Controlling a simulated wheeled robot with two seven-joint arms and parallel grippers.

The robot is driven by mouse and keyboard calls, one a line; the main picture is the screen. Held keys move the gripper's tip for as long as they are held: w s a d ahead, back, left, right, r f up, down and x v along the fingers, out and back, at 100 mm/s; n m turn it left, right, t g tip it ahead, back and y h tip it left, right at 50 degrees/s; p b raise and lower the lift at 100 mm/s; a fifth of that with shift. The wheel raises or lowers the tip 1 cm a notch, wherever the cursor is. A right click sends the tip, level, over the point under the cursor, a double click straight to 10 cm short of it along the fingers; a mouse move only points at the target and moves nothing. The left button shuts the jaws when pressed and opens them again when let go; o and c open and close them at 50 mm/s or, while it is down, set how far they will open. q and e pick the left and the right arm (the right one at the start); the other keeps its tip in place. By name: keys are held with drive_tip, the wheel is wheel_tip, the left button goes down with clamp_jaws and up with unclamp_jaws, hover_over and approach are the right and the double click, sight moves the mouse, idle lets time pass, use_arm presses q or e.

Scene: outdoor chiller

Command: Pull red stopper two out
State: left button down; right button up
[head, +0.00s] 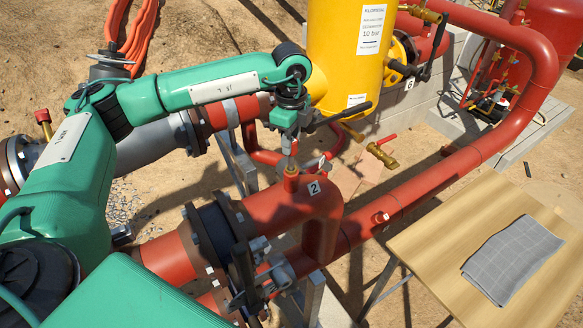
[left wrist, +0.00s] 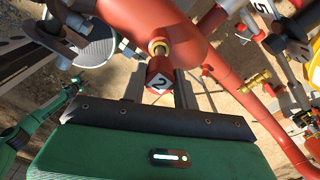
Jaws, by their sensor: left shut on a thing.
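My left gripper (head: 290,160) points down from above and is shut on the stopper. I cannot tell whether the stopper is still fully seated. My right gripper is not in view.
A yellow tank (head: 340,60) stands behind my left gripper, with a dark-handled valve (head: 405,68) at its right. A wooden table (head: 430,240) with a folded grey cloth (head: 512,258) is at right. Red pipes run below and right of the gripper. Sandy ground lies around.

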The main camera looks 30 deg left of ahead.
use_arm(q)
drive_tip(key=shift+r+p, duration=0.75)
drive_tip(key=shift+r, duration=1.2)
drive_tip(key=c, duration=1.7)
unclamp_jaws()
clamp_jaws()
